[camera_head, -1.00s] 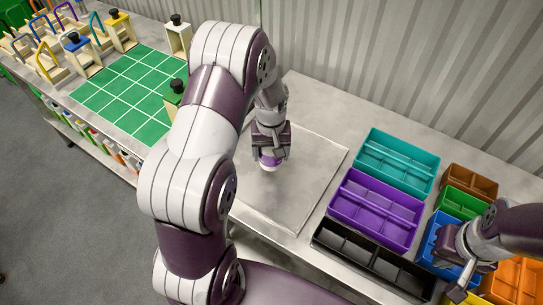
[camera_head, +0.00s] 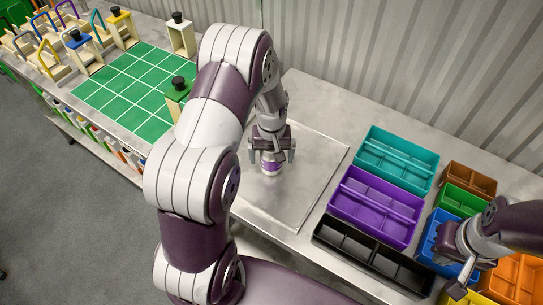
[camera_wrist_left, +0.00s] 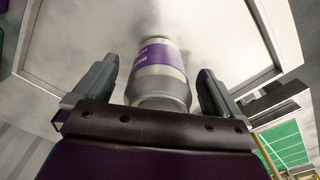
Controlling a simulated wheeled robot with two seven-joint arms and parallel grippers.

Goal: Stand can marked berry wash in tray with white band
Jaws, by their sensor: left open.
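A can (camera_head: 270,166) with a purple label and grey metal ends stands on the square metal plate (camera_head: 310,183). In the left wrist view the can (camera_wrist_left: 160,72) shows small white print on its label, too small to read surely. My left gripper (camera_head: 271,152) is open, its fingers on either side of the can; in the wrist view a gap shows between the can and each finger. My right gripper (camera_head: 457,274) is at the lower right above the coloured trays; its fingers are unclear. I cannot make out a white band on any tray.
Divided trays stand at the right: teal (camera_head: 398,160), purple (camera_head: 375,207), black (camera_head: 372,260), brown (camera_head: 468,179), green (camera_head: 463,200), blue (camera_head: 433,243) and orange ones. A green gridded mat (camera_head: 130,90) and handled wooden holders are on the left table.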

